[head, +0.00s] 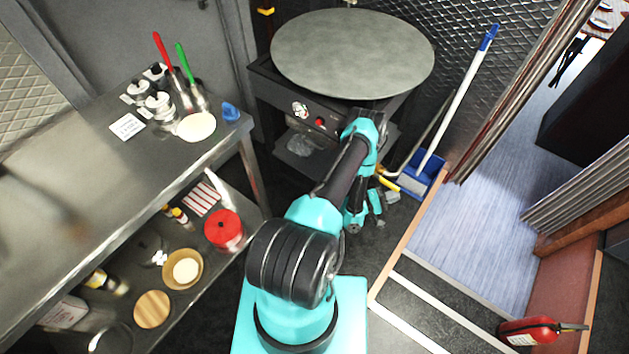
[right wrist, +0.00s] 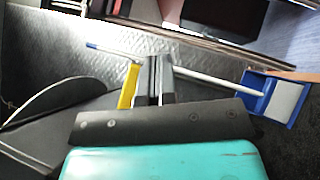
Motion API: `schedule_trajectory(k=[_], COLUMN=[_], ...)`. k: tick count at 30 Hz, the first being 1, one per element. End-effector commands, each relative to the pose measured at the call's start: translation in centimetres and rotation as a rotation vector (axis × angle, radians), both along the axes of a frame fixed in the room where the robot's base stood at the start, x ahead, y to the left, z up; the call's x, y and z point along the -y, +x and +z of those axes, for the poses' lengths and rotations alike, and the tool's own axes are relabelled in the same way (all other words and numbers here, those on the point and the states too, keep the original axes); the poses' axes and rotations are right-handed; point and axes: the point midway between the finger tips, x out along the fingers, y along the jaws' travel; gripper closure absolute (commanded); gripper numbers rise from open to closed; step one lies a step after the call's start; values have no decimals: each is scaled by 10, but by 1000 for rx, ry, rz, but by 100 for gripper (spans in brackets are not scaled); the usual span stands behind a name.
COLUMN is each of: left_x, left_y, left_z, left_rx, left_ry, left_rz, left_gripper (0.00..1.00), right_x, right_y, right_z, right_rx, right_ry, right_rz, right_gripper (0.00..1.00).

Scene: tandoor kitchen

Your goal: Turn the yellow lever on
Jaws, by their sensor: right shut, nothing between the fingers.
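A yellow lever (head: 388,184) shows low beside the cooker, near the blue dustpan. In the right wrist view the yellow lever (right wrist: 129,86) stands just left of the fingers of my right gripper (right wrist: 155,82). The fingers are shut with nothing between them. The lever is beside them, not between them; I cannot tell whether they touch. In the head view my right arm reaches toward the cooker, and its small fingertips are hard to make out next to the lever. The lever's pivot is not clear. My left gripper is not in view.
A cooker with a large round grey plate (head: 352,52) stands ahead. A white-handled broom (head: 463,90) and a blue dustpan (head: 409,187) are by the wall at right. A metal counter (head: 60,215) fills the left. A fire extinguisher (head: 530,330) is at lower right.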

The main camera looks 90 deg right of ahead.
Motion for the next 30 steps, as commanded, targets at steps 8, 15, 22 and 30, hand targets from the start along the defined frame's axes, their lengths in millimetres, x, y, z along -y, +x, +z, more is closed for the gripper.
schedule_trajectory(k=[8, 15, 22, 30], left_x=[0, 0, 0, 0], left_y=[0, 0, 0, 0], left_z=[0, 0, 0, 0], left_rx=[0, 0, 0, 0], left_ry=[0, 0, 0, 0], left_rz=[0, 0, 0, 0], left_gripper=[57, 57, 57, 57], right_x=[0, -6, -25, -49], right_y=[0, 7, 26, 44], right_z=[0, -9, -35, -64], right_rx=[0, 1, 2, 1], right_ry=[-2, 0, 2, 0], right_rz=[1, 3, 11, 13], right_gripper=[100, 100, 100, 100])
